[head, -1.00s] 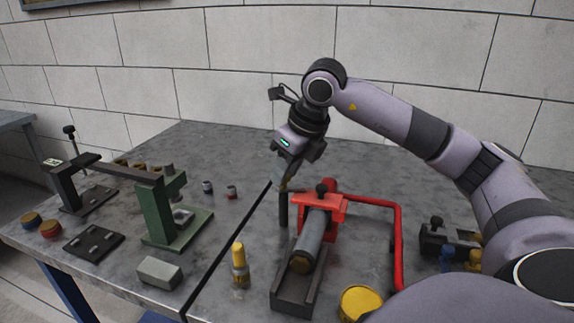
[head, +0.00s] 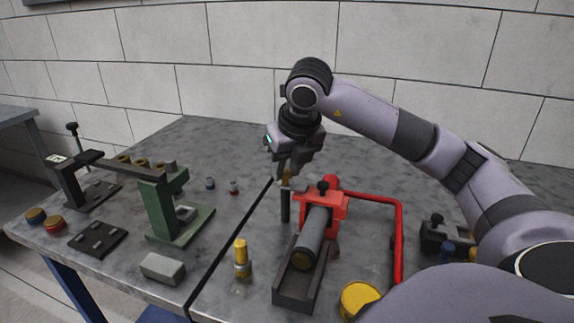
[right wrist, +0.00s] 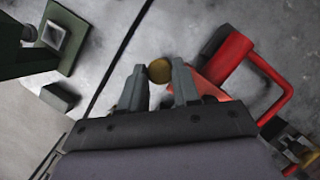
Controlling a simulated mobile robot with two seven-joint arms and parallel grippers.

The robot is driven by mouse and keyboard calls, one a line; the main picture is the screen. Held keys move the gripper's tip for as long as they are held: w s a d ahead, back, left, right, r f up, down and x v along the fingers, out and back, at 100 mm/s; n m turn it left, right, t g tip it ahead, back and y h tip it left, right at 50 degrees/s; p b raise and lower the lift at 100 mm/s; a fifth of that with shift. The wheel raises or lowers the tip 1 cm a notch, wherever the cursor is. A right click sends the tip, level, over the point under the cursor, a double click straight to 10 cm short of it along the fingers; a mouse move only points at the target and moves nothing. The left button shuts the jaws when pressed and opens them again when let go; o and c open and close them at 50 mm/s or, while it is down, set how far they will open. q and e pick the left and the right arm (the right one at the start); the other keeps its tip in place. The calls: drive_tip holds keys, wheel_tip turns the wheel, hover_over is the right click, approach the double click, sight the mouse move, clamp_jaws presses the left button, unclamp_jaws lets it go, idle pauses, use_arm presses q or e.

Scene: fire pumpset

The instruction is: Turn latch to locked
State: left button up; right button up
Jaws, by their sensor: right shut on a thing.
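My right gripper (head: 284,180) is beside the left rear of a red clamp frame (head: 325,198), above a dark upright post (head: 285,208). In the right wrist view a round brass-coloured knob (right wrist: 159,71) sits between its two fingertips, and the jaws are shut on it. The knob looks like the latch's handle; how it joins the latch is hidden. A dark grey cylinder (head: 312,235) lies through the red frame in a black trough (head: 291,293). My left gripper is not in view.
A red bent pipe (head: 398,245) runs right of the clamp. A yellow round cap (head: 360,299) and a brass nozzle (head: 241,258) stand in front. A green press (head: 165,212) and grey block (head: 162,268) are at left.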

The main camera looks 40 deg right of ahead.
drive_tip(key=o, duration=1)
drive_tip(key=shift+o, duration=0.2)
drive_tip(key=shift+r, duration=0.15)
drive_tip(key=v, duration=0.7)
